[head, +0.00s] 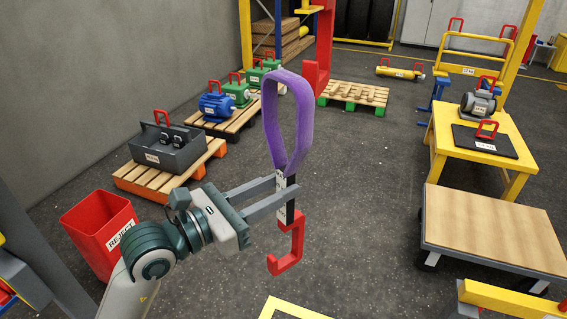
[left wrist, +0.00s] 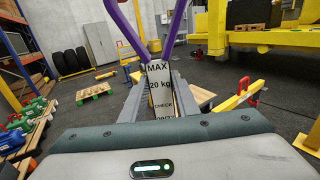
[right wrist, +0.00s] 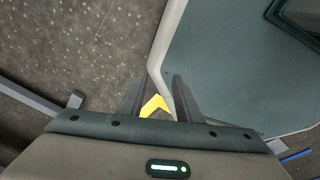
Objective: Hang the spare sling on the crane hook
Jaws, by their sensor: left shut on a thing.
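The spare sling has a purple loop (head: 289,120), a black-and-white tag and a small red hook (head: 289,248) at its lower end. My left gripper (head: 286,193) is shut on the tag, holding the sling upright above the floor with the loop up. In the left wrist view the tag (left wrist: 160,92) reads "MAX 20 kg" between the fingers. The red crane hook (head: 318,75) is at the top middle of the head view, behind and right of the loop, apart from it. My right gripper (right wrist: 160,85) shows only in the right wrist view, open and empty.
Pallets with a grey toolbox (head: 168,148) and motors (head: 216,105) stand left. A red reject bin (head: 100,235) is near my left arm. A yellow table (head: 485,150) and a wooden-topped cart (head: 495,230) stand right. The middle floor is clear.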

